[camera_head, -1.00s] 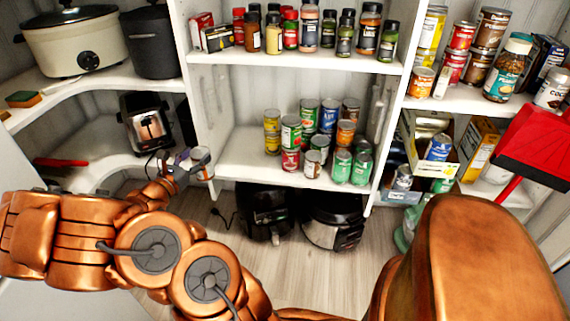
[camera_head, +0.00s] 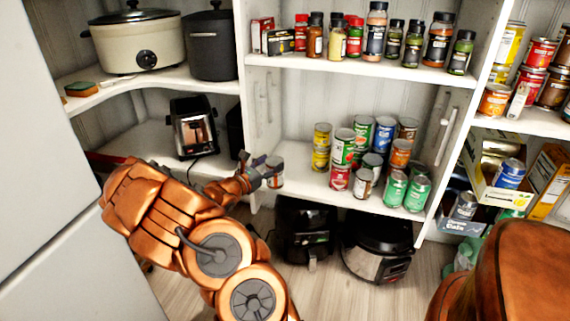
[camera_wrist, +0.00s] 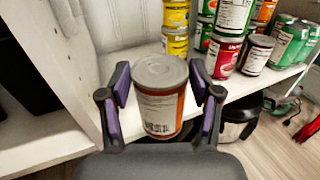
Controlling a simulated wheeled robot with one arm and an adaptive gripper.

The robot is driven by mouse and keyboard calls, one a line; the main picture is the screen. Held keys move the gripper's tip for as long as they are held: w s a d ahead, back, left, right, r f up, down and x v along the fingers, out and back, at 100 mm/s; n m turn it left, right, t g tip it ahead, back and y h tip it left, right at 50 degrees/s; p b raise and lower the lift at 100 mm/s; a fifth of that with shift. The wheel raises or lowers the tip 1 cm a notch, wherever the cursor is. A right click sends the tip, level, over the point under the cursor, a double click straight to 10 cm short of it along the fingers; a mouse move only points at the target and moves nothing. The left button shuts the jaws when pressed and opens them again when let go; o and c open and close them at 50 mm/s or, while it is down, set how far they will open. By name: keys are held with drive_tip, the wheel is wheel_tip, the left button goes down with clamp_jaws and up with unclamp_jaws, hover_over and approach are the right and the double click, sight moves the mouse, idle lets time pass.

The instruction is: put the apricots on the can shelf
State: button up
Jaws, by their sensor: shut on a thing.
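My gripper (camera_head: 259,168) is shut on a can with an orange and white label (camera_head: 275,172), likely the apricots. In the wrist view the can (camera_wrist: 162,108) stands upright between the two purple-padded fingers (camera_wrist: 160,100), its grey lid facing up and a barcode low on its side. The can shelf (camera_head: 300,173) is the middle board of the centre unit, with several cans grouped at its centre and right. The held can is at the left front of this shelf. I cannot tell whether it touches the board.
Yellow cans (camera_wrist: 176,28) and a red-labelled can (camera_wrist: 223,56) stand beyond the held can to the right. The shelf's left end looks bare. A white upright panel (camera_wrist: 60,50) rises close at left. A black cooker (camera_head: 377,247) sits on the floor below.

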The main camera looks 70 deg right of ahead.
drive_tip(key=d+f+b, duration=0.1)
drive_tip(key=d, duration=0.2)
drive_tip(key=d+f+b, duration=0.1)
drive_tip(key=d+f, duration=0.1)
drive_tip(key=d, duration=0.1)
drive_tip(key=d+f+b, duration=0.1)
drive_tip(key=d+b, duration=0.1)
drive_tip(key=d, duration=0.1)
drive_tip(key=shift+d+f, duration=0.15)
drive_tip(key=shift+f, duration=0.05)
drive_tip(key=shift+r, duration=0.1)
drive_tip(key=o, duration=1.6)
drive_tip(key=shift+c, duration=0.2)
